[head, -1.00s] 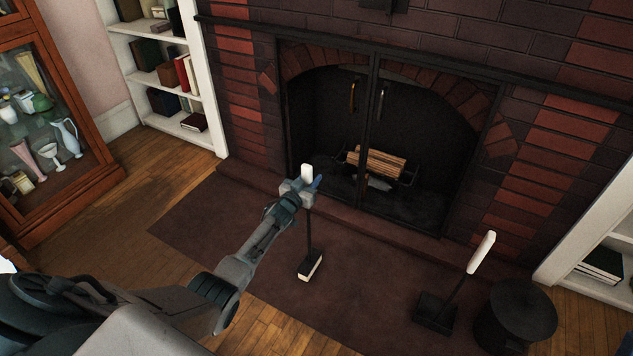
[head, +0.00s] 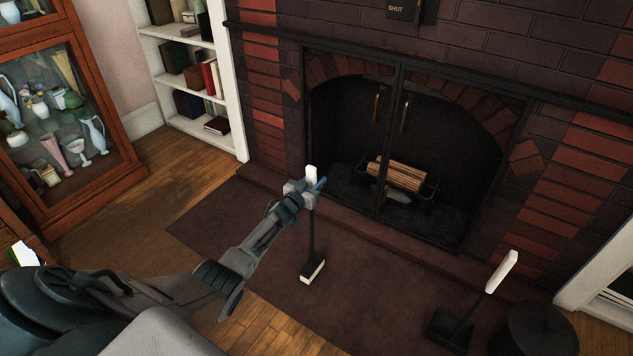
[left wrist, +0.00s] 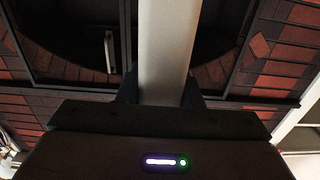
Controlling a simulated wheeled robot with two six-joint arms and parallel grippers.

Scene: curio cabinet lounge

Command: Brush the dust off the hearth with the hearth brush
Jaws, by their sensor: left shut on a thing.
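My left gripper (head: 305,187) is shut on the white handle of the hearth brush (head: 312,273). The brush hangs down on a dark shaft, with its pale-bristled head low over the dark hearth slab (head: 235,225); I cannot tell whether the bristles touch it. In the left wrist view the pale brush handle (left wrist: 163,50) rises between the fingers. No separate dust patch can be made out on the hearth. My right gripper is in neither view.
The brick fireplace with dark glass doors (head: 340,120) and logs (head: 400,174) stands behind. A dustpan (head: 450,328) with an upright white handle and a round black bin (head: 540,330) stand at right. A glass cabinet (head: 70,120) and white bookshelf (head: 190,70) stand at left.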

